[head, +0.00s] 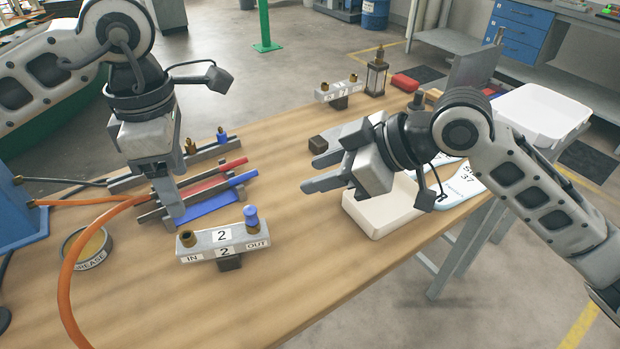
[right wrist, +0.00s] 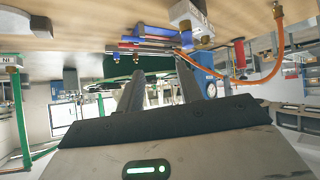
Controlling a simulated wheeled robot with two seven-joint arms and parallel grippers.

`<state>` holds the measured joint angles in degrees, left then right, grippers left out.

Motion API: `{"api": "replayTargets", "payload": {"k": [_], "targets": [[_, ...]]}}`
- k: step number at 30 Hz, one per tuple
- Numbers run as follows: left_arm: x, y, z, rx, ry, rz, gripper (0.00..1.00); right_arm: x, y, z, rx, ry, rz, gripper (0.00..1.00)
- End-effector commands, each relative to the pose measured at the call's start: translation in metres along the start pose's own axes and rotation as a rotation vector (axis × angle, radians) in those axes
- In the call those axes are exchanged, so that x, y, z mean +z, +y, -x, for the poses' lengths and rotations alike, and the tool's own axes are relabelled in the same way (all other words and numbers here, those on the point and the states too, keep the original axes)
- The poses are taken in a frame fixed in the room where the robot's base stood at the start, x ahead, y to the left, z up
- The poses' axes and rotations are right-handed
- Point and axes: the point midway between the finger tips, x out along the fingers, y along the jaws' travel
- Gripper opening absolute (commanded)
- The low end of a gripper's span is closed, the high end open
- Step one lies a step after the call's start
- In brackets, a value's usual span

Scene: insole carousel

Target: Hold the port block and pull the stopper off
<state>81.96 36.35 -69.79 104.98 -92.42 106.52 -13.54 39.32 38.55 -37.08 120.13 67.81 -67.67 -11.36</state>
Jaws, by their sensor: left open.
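The white port block (head: 207,241), labelled 2, IN and OUT, stands on a dark foot on the wooden table. In the right wrist view the block (right wrist: 186,10) and stopper (right wrist: 203,41) show at the top. My left gripper (head: 172,208) is open, pointing down just behind and left of the block, apart from it. My right gripper (head: 309,173) is open and empty, above the table, right of and behind the stopper; its fingers also show in the wrist view (right wrist: 160,92).
A rack with red and blue bars (head: 205,189) lies behind the block. An orange hose (head: 68,270) and grease tin (head: 88,248) are at the left. A second port block (head: 338,90) stands further back. A white tray (head: 385,215) is at the right. The table front is clear.

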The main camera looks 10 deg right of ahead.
Motion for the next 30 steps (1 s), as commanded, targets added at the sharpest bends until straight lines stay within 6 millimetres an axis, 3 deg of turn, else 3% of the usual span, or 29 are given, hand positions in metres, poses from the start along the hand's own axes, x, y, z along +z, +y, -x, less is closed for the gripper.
{"api": "replayTargets", "payload": {"k": [4, 11, 30], "targets": [[0.000, 0.000, 0.000, 0.000, 0.000, 0.000, 0.64, -0.012, -0.030, -0.001, -0.102, -0.001, 0.021, 0.36], [0.000, 0.000, -0.017, -0.003, 0.002, 0.000, 0.64, -0.015, -0.038, -0.001, -0.131, -0.003, 0.025, 0.36], [0.000, -0.001, -0.136, -0.002, 0.001, 0.000, 0.64, -0.014, -0.036, -0.001, -0.128, -0.003, 0.023, 0.36]]}}
